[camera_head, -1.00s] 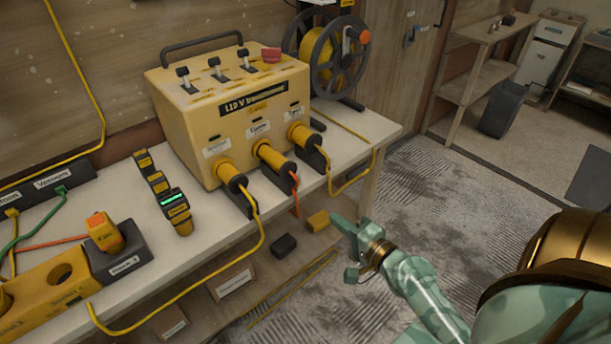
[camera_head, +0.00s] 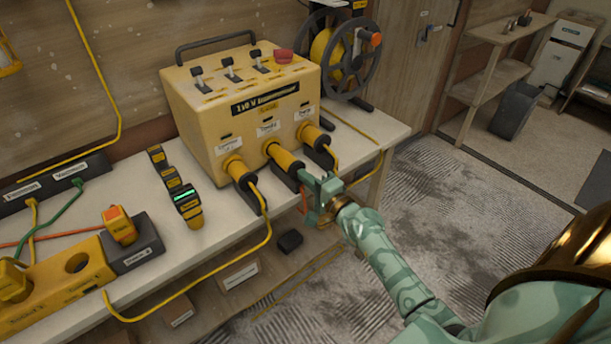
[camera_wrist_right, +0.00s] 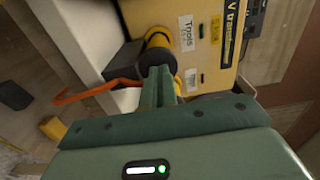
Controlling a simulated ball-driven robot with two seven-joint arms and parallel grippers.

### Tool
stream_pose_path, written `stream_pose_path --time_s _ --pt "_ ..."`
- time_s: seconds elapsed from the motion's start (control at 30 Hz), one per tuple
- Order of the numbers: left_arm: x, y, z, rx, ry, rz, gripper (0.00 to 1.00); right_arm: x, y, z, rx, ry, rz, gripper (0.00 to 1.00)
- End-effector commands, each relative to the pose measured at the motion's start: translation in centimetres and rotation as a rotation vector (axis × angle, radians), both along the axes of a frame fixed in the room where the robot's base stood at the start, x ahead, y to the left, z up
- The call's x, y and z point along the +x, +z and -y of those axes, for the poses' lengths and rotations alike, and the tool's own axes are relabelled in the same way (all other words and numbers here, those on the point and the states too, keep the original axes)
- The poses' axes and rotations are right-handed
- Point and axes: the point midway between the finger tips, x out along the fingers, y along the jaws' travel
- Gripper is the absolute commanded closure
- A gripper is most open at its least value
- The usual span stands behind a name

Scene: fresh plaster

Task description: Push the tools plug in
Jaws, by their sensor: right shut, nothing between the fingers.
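The yellow transformer (camera_head: 240,110) stands on the workbench with three yellow plugs in its front. The middle plug (camera_head: 283,157), under a label, has a black end and an orange cable. In the right wrist view, the label by this plug (camera_wrist_right: 158,37) reads "Tools". My right gripper (camera_head: 308,183) is shut and empty, just in front of and slightly right of the middle plug's black end. Its fingers (camera_wrist_right: 160,75) point at the transformer in the wrist view. I cannot tell whether they touch the plug. How deep the plug sits is unclear. My left gripper is out of view.
The left plug (camera_head: 236,168) and right plug (camera_head: 310,134) sit close on either side. Dark supports stand under the plugs. A cable reel (camera_head: 343,55) is behind right. A handheld meter (camera_head: 187,203) and a yellow socket block (camera_head: 60,280) lie at the left.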

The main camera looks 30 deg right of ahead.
Motion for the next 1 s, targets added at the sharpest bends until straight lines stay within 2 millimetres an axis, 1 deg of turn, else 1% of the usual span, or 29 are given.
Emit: stream_pose_path --time_s 0.13,0.47,0.53,0.73,0.83,1.0 --pt "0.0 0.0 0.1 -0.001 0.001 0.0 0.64 0.7 0.0 -0.1 0.001 0.0 0.0 1.0" --pt "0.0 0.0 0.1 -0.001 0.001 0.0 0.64 0.8 -0.1 -0.1 0.001 0.001 0.0 1.0" --pt "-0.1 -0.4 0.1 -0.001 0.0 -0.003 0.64 1.5 -0.2 -0.2 0.001 0.001 -0.001 1.0" --pt "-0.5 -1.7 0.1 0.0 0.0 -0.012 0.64 4.7 -0.4 -0.4 0.001 0.002 -0.001 1.0" --pt "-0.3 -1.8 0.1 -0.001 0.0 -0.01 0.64 5.4 -0.2 -0.4 0.0 0.0 0.0 1.0" --pt "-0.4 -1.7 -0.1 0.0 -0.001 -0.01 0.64 5.4 0.1 -0.4 0.001 0.0 0.002 1.0"
